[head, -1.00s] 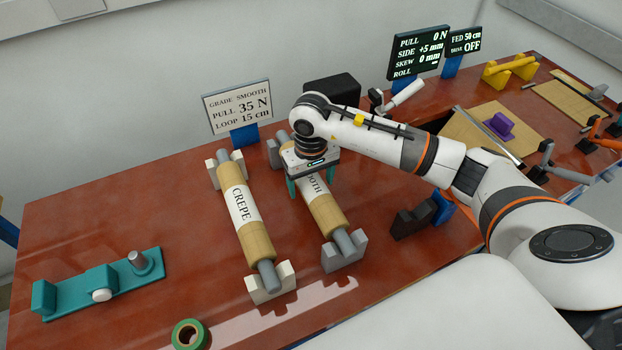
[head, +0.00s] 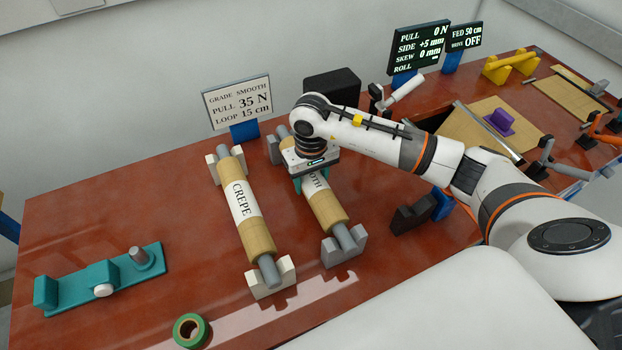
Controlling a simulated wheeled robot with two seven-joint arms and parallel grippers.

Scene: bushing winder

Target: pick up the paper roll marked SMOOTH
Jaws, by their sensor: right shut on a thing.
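The paper roll marked SMOOTH (head: 327,209) lies on a pair of grey cradles (head: 344,246), its label partly hidden. My right gripper (head: 308,183) reaches down over it from the right and is shut on the roll near its labelled middle. The roll's near shaft end still sits at the near cradle; I cannot tell whether it has lifted. The roll marked CREPE (head: 254,232) lies to the left on pale cradles (head: 271,283). My left gripper is not in view.
A sign (head: 238,102) reads GRADE SMOOTH, PULL 35 N, LOOP 15 cm. A teal fixture (head: 75,290) stands at left, green tape (head: 190,331) at the front edge. A dark cradle (head: 412,218) is right of the roll. Display panels (head: 419,48) stand behind. Red tabletop between is clear.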

